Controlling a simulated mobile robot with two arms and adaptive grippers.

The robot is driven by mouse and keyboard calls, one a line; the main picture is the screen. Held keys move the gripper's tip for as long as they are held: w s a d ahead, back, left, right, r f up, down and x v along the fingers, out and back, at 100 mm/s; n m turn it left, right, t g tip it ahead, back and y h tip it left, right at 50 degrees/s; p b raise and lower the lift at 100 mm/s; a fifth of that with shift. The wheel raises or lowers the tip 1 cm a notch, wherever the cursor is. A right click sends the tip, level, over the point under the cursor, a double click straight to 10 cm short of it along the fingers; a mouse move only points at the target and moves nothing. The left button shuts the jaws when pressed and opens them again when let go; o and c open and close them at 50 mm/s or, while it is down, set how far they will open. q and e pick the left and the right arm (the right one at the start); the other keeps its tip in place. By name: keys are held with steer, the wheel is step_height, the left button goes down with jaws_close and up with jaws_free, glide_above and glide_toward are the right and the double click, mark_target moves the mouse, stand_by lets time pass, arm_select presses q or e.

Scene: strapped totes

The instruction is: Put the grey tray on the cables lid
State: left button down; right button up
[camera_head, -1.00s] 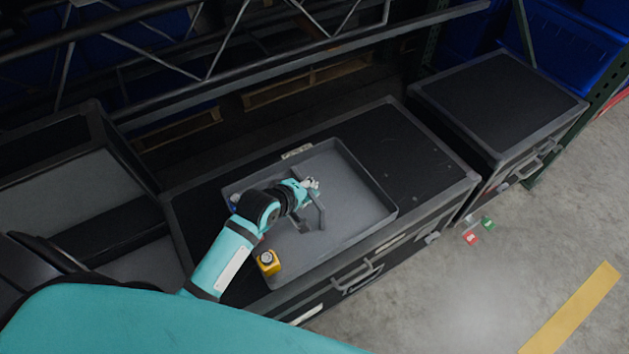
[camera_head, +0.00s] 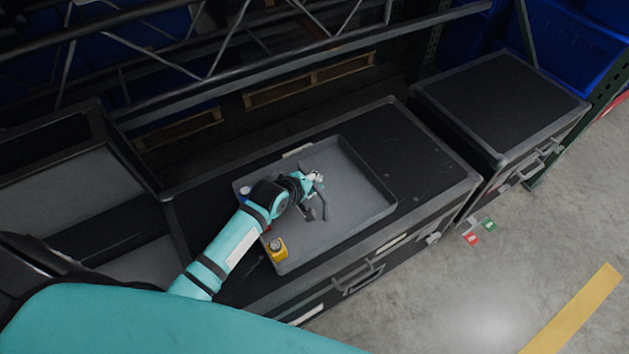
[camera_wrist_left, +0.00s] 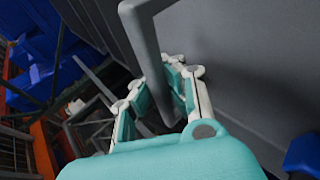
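The grey tray (camera_head: 374,218) is a shallow open tray over the black lid (camera_head: 405,150) of the middle case. A white label (camera_head: 297,150) on that lid is too small to read, so I cannot tell if it is the cables lid. The tray has a grey handle (camera_head: 323,206) rising inside it. My left gripper (camera_head: 314,184) is at this handle. In the left wrist view its fingers (camera_wrist_left: 163,95) close around the grey handle bar (camera_wrist_left: 146,50). Any gap under the tray is unclear.
Another black-lidded case (camera_head: 500,105) stands at the right, its lid bare. An open grey-lined case (camera_head: 75,200) is at the left. Rack beams (camera_head: 300,75) run behind the cases. Red (camera_head: 472,239) and green (camera_head: 488,224) markers lie on the floor.

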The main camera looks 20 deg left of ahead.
arm_select(q)
steer(key=shift+r, duration=0.15)
steer(key=c, duration=1.9)
jaws_free()
steer(key=shift+c, duration=0.2)
steer(key=o, duration=0.5)
steer(key=shift+c, duration=0.2)
steer(key=p+v, duration=0.1)
steer(key=v, duration=1.1)
steer(key=shift+s, duration=0.1)
